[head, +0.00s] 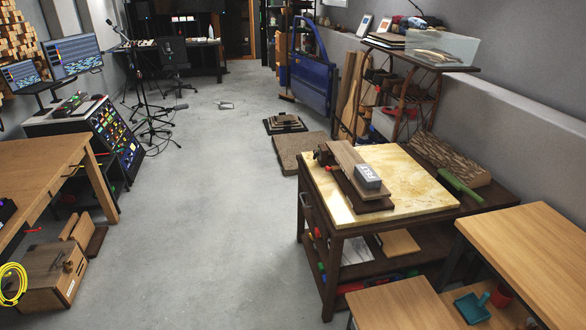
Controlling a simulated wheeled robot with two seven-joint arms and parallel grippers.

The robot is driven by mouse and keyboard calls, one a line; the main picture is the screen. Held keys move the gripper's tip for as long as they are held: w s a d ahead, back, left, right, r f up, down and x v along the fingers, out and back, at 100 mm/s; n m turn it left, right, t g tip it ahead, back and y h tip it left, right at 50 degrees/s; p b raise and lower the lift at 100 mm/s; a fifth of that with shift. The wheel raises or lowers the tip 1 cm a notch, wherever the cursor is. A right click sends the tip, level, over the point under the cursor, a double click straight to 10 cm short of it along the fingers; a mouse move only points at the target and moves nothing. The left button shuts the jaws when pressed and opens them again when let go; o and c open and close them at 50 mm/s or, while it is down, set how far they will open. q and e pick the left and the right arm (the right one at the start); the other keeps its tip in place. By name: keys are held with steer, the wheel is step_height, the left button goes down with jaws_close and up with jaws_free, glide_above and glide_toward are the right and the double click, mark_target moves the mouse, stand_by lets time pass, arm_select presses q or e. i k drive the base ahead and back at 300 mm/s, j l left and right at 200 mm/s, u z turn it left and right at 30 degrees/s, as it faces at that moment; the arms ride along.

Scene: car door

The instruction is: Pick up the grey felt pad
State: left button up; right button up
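A small grey block-like pad (368,177) with a pale marked top lies on the worktable (425,205) at right of centre. It is the thing that best matches the grey felt pad, but its material cannot be made out. It rests on or against a wooden board (347,160), which lies over a dark base. Neither of my grippers shows in the head view.
Open grey floor (200,215) lies left of the worktable. A brown mat (297,150) lies on the floor behind it. A green tool (460,186) lies right of the tabletop. Wooden tables stand at front right (530,255) and left (40,170).

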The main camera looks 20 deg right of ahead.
mark_target(369, 178)
steer(key=i+j, duration=0.2)
steer(key=i, duration=0.2)
steer(key=i+j, duration=0.2)
steer(key=i, duration=0.2)
steer(key=i+j, duration=0.2)
steer(key=i, duration=0.25)
steer(key=k+u, duration=0.05)
